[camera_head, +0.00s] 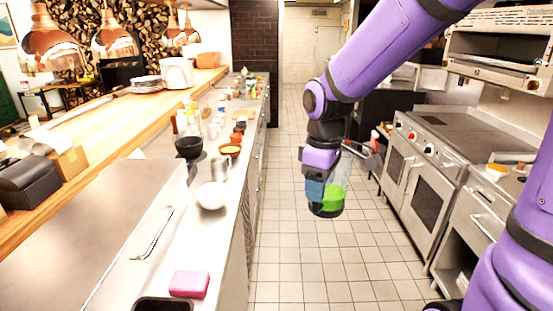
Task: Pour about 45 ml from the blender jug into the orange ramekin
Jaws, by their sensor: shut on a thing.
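The blender jug (331,198) is a clear vessel with bright green liquid in it. It hangs above the tiled floor of the aisle, roughly upright. My gripper (318,186) is shut on it, and the fingers partly hide the jug's left side. An orange dish with a yellowish inside (230,151) stands on the left steel counter, far to the left of the jug. A small orange item (497,168) also shows on the right counter. Both are too small to tell which is the orange ramekin.
A cooking range (427,150) lines the right side. The tiled aisle (298,255) between them is clear.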

